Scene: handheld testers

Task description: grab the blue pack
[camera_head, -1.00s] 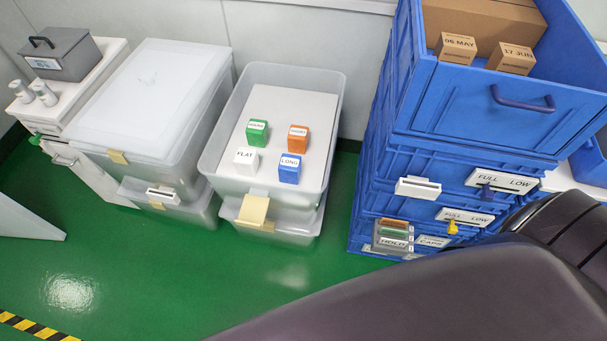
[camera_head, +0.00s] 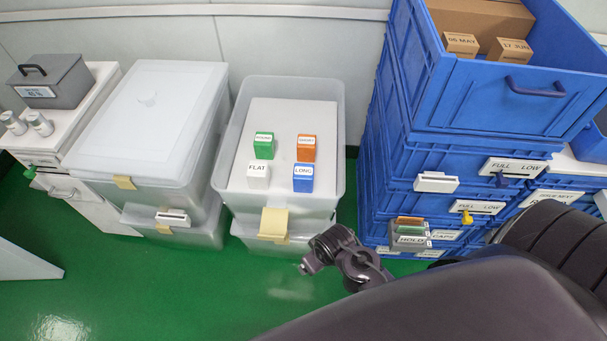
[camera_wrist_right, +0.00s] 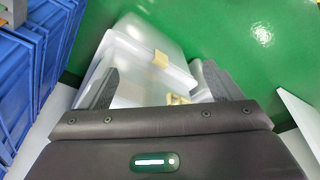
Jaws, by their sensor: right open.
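The blue pack (camera_head: 303,184), labelled LONG, stands on the white surface inside a clear bin (camera_head: 335,190) in the head view. A white FLAT pack (camera_head: 258,181) is to its left, an orange pack (camera_head: 306,152) behind it, and a green pack (camera_head: 264,150) behind and left. My right gripper (camera_wrist_right: 158,72) shows in the wrist view with its two fingers apart and nothing visible between them. In the head view, the end of my right arm is in front of and below the bin, apart from the blue pack. The blue pack cannot be made out in the wrist view. My left gripper is not visible.
A tall stack of blue crates (camera_head: 455,145) stands right of the bin. A lidded clear bin (camera_head: 150,110) stands left, beside a white cabinet with a grey box (camera_head: 52,82). The bin's top is open. Green floor (camera_head: 180,290) lies clear in front.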

